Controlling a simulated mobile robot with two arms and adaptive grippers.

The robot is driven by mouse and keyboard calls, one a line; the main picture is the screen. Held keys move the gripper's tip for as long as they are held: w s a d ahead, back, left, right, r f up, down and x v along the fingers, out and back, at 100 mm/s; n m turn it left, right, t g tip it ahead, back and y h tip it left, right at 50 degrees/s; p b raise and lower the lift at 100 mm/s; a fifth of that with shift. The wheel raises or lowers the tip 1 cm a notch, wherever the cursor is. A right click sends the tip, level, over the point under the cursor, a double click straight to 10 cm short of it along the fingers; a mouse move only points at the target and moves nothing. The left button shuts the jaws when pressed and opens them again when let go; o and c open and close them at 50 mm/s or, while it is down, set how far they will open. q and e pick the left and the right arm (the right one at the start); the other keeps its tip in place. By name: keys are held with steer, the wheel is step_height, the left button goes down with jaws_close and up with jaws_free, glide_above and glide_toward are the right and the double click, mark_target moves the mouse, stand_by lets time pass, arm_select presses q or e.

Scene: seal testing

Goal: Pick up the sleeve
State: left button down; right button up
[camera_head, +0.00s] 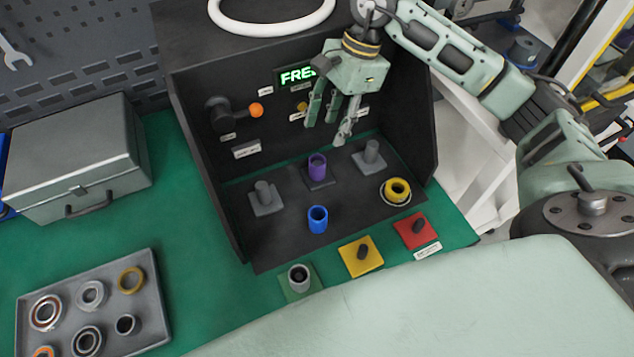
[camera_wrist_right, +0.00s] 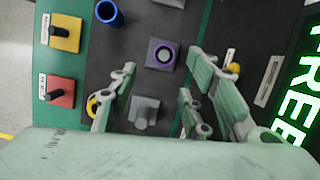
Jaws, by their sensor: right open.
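Several sleeve-like parts are in view. A blue sleeve (camera_head: 317,219) stands upright on the dark floor of the test station, and it also shows in the right wrist view (camera_wrist_right: 109,13). A purple sleeve (camera_head: 317,166) sits at a square-based fixture behind it and also shows in the wrist view (camera_wrist_right: 163,54). A yellow ring-like part (camera_head: 397,190) is at the right; in the wrist view a finger partly covers it. My right gripper (camera_head: 328,130) is open and empty, above and behind the purple sleeve. My left gripper is not in view.
Grey posts (camera_head: 264,197) (camera_head: 371,157) flank the purple sleeve. The station has side walls, a lit display (camera_head: 297,74) and an orange-knobbed lever (camera_head: 256,110). Green, yellow (camera_head: 349,262) and red (camera_head: 405,235) plates line the front. A ring tray (camera_head: 150,318) and grey case (camera_head: 75,150) stand left.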

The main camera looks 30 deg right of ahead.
mark_target(319, 165)
steer(key=x, duration=1)
steer(key=shift+w+d+f, duration=0.15)
steer(key=shift+d+f, duration=0.05)
steer(key=shift+f, duration=0.55)
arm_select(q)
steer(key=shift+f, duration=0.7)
arm_select(e)
steer(key=shift+c, duration=0.2)
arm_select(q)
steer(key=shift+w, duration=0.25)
arm_select(e)
jaws_close()
